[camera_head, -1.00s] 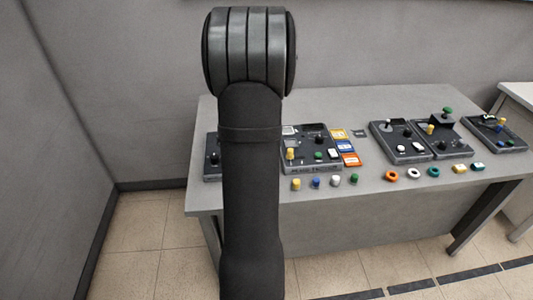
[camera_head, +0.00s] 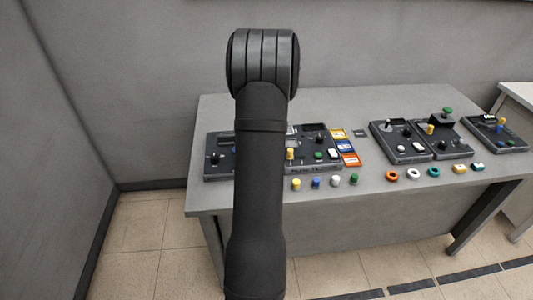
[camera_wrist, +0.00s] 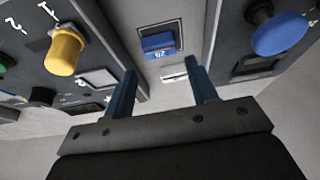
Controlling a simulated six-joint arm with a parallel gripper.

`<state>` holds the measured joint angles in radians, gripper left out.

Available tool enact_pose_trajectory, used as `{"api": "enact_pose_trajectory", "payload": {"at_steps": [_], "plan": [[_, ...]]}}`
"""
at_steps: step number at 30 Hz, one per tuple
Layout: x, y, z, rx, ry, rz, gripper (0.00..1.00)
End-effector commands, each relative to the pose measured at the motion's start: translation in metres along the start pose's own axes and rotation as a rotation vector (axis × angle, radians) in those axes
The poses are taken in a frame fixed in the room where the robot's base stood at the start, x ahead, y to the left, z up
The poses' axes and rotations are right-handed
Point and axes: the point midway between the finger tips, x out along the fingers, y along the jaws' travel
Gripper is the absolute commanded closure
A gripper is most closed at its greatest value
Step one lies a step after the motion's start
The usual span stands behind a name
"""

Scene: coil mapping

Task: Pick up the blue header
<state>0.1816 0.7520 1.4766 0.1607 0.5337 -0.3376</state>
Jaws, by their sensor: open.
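In the wrist view, a small blue block (camera_wrist: 158,42) with white marks on its front, apparently the blue header, sits in a dark-framed spot on a grey surface between two dark panels. My gripper (camera_wrist: 160,84) is open, with its two blue fingers apart and nothing between them. The block lies beyond the fingertips, roughly centred between them and not touching. A whitish piece (camera_wrist: 173,75) lies between the block and the fingertips in the picture. In the head view my arm hides the gripper, and I cannot tell which spot on the table the wrist view shows.
In the wrist view a yellow knob (camera_wrist: 65,47) stands on the left panel and a blue knob (camera_wrist: 279,34) on the right one, both near the fingers. The head view shows the grey table (camera_head: 300,195), several control panels and a front row of small coloured pieces.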

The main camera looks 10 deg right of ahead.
Motion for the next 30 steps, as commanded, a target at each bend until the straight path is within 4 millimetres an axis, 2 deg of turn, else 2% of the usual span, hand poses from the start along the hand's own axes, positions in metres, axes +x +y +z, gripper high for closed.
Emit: {"api": "enact_pose_trajectory", "payload": {"at_steps": [5, 15, 25, 30], "plan": [[0.009, 0.0, 0.001, 0.0, -0.001, 0.0, 0.47], [0.052, 0.0, 0.002, 0.0, -0.002, 0.0, 0.47], [0.057, 0.001, 0.002, 0.001, 0.0, 0.001, 0.47], [0.057, 0.001, 0.002, 0.001, 0.0, 0.001, 0.8]]}}
